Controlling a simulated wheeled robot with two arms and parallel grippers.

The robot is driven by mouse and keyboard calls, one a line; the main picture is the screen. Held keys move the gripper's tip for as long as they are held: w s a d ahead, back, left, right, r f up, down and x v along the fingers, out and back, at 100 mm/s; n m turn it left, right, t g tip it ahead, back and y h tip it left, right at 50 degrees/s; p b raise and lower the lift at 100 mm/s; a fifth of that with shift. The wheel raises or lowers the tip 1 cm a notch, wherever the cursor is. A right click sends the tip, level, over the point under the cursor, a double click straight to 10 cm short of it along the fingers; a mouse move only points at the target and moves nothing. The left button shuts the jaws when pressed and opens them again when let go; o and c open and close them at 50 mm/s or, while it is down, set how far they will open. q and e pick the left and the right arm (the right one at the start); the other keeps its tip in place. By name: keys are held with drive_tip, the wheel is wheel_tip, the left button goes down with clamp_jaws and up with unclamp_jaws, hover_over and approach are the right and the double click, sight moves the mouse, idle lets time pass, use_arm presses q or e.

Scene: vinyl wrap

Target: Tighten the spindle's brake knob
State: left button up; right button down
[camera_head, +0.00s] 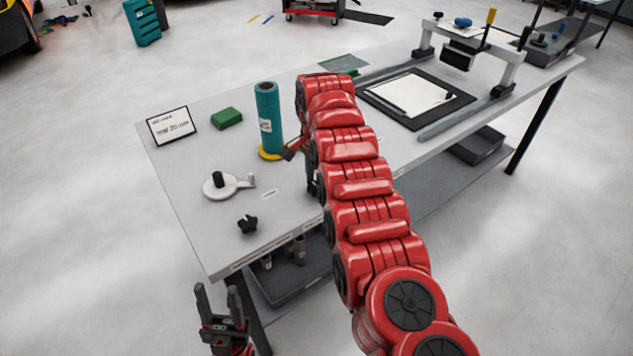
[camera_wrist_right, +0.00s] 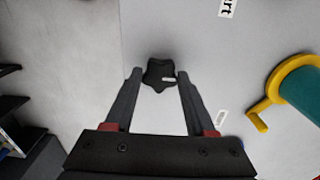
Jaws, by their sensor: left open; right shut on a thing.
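A black star-shaped knob (camera_head: 247,224) is near the table's front edge in the head view. The right wrist view shows a black star knob (camera_wrist_right: 160,74) between the fingertips of my right gripper (camera_wrist_right: 160,78), which is shut on it. I cannot tell whether both views show the same knob. In the head view my right arm largely hides that gripper. A pale disc with a black post (camera_head: 218,180) and a side arm lies on the table. A teal roll (camera_head: 268,118) stands upright on a yellow base. My left gripper (camera_head: 220,302) is open and empty, off the table's front left corner.
A sign (camera_head: 171,125) and a green block (camera_head: 227,118) are on the table's far left. A dark mat with a white sheet (camera_head: 412,95) and a bridge-like frame (camera_head: 465,52) occupy the right half. Clear tabletop lies around the disc and knob.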

sight(317, 186)
drive_tip(key=shift+c, duration=1.2)
unclamp_jaws()
drive_tip(key=shift+r, duration=0.1)
drive_tip(key=shift+r, duration=0.25)
wheel_tip(317, 186, up, 7)
drive_tip(key=shift+d+f+p, duration=0.1)
drive_tip(key=shift+f+p, duration=0.05)
drive_tip(key=shift+p, duration=0.9)
wheel_tip(317, 186, up, 10)
drive_tip(key=p, duration=1)
